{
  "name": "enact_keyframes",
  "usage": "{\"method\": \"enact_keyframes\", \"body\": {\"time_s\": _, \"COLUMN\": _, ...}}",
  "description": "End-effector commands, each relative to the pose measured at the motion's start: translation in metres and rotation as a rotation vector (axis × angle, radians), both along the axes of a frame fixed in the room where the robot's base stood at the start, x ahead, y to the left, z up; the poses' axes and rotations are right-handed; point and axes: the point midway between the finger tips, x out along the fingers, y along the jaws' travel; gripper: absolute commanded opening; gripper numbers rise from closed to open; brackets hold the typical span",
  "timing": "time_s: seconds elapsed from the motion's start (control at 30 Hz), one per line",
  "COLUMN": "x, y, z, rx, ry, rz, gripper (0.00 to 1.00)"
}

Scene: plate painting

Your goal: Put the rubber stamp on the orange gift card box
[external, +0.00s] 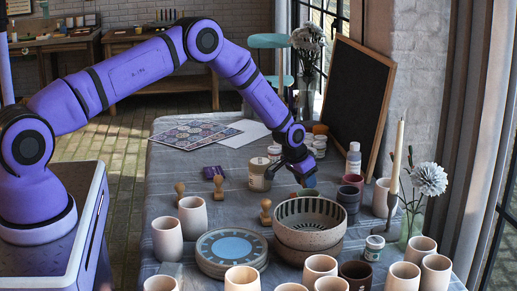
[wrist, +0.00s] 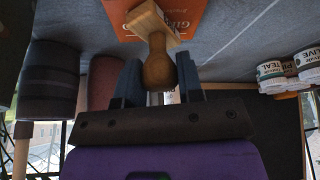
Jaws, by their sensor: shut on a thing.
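My gripper (wrist: 159,78) is shut on a wooden rubber stamp (wrist: 157,66), holding it by its round handle between the two fingers. The stamp's square base points away from the fingers. In the wrist view the orange gift card box (wrist: 186,14), with white lettering, shows at the top edge, partly cut off. The stamp's base overlaps the box in that view; I cannot tell whether they touch. In the external view my gripper (external: 308,182) is low over the table behind the patterned bowl, and I cannot make out the held stamp or the orange box there.
The patterned bowl (external: 310,212) stands just in front of my gripper. Jars (external: 258,175) stand to its left, and a dark cup (external: 349,198) and bottle (external: 353,160) to its right. Other stamps (external: 218,187), plates (external: 231,250) and cups (external: 193,216) fill the front and left.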

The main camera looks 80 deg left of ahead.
Motion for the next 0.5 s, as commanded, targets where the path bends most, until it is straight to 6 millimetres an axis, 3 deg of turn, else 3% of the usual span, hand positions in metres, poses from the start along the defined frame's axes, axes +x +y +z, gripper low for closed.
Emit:
{"method": "enact_keyframes", "body": {"time_s": 0.27, "x": 0.0002, "y": 0.0001, "z": -0.0018, "rx": 0.000, "ry": 0.000, "rz": 0.000, "gripper": 0.07}}
{"method": "enact_keyframes", "body": {"time_s": 0.3, "x": 0.0001, "y": 0.0002, "z": -0.0014, "rx": 0.000, "ry": -0.001, "rz": 0.000, "gripper": 0.41}}
{"method": "enact_keyframes", "body": {"time_s": 0.4, "x": 0.0002, "y": 0.0002, "z": -0.0013, "rx": 0.000, "ry": -0.001, "rz": 0.000, "gripper": 0.60}}
{"method": "enact_keyframes", "body": {"time_s": 0.5, "x": 0.0001, "y": 0.0002, "z": -0.0012, "rx": 0.000, "ry": 0.000, "rz": 0.000, "gripper": 0.60}}
